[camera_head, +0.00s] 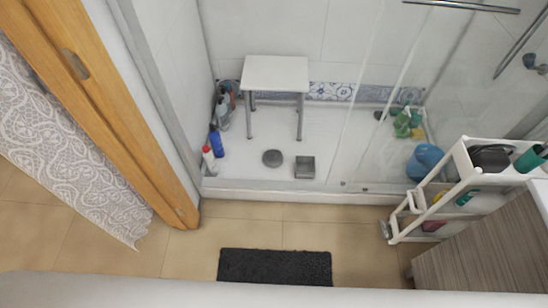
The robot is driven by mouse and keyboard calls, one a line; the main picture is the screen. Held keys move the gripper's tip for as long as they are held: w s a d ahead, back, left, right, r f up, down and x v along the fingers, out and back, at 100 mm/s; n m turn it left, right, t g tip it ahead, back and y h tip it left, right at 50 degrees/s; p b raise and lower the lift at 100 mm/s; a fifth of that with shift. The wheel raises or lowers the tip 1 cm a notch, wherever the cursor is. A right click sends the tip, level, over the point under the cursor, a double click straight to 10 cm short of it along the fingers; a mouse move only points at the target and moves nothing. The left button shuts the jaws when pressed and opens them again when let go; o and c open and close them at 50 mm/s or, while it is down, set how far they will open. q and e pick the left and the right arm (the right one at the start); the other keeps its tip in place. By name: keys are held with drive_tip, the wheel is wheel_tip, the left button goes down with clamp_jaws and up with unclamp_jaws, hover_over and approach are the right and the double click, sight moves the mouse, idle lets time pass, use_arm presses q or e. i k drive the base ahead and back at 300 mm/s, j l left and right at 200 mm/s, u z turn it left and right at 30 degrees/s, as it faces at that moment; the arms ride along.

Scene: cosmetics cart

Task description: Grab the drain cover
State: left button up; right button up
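Two grey, metal-looking pieces are on the white shower floor in front of the stool. One is a square piece (305,167) with a raised-looking rim, near the front edge of the shower. The other is a round dark disc (272,158) just to its left, apart from it. I cannot tell for sure which is the drain cover. Neither of my grippers is in view, and nothing covers either piece.
A white stool (276,73) stands behind them. Blue (215,140) and white bottles stand at the left. A glass panel (385,95) closes the right side, with green bottles behind it. A white cart (462,190) stands right. A dark mat (275,267) lies on the tiles.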

sight(272, 159)
drive_tip(key=i+u, duration=0.2)
drive_tip(key=i, duration=0.6)
drive_tip(key=i+l+u, duration=0.2)
drive_tip(key=i, duration=0.6)
drive_tip(key=j, duration=0.1)
